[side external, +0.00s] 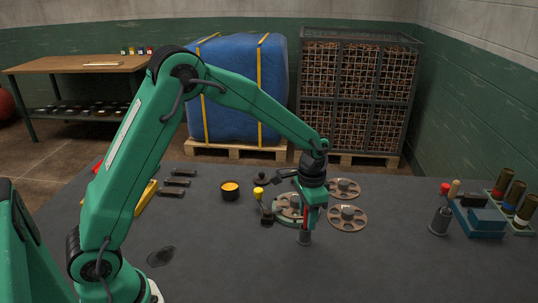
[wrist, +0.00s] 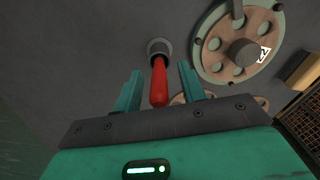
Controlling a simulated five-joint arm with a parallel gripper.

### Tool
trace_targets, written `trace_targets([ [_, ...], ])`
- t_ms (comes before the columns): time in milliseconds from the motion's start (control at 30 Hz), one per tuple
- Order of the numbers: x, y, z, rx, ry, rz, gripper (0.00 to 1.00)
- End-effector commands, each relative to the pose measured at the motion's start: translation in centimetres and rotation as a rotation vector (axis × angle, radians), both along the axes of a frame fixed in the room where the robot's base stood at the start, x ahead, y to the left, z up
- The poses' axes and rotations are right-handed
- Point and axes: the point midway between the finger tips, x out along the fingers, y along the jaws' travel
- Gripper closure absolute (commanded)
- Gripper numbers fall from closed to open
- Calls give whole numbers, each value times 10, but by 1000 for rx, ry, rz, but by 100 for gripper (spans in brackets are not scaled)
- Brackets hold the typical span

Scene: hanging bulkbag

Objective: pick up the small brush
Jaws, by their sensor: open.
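A slim red handle (wrist: 159,84) stands upright in a small grey round holder (wrist: 159,48). It looks like the small brush, but no bristles show. In the side view the grey holder (side external: 304,238) is on the dark table below my gripper (side external: 309,213), and a little red shows beside a green finger. In the wrist view my gripper (wrist: 160,72) is open. Its two green fingers are on either side of the red handle, with a visible gap on each side.
Round plates with holes (side external: 347,218) lie close to my gripper, one seen well in the wrist view (wrist: 238,45). A dark pot with orange contents (side external: 230,190) stands to the left. A grey holder (side external: 438,222) and a blue block (side external: 487,222) are at the right.

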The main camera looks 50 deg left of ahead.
Motion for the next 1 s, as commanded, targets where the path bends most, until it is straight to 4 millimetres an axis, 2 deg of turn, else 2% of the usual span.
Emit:
trace_targets([
  [200,0,0,-15,0,1,0,59],
  [700,0,0,-15,0,0,0,59],
  [900,0,0,-15,0,0,0,99],
  [1000,0,0,-15,0,0,0,100],
])
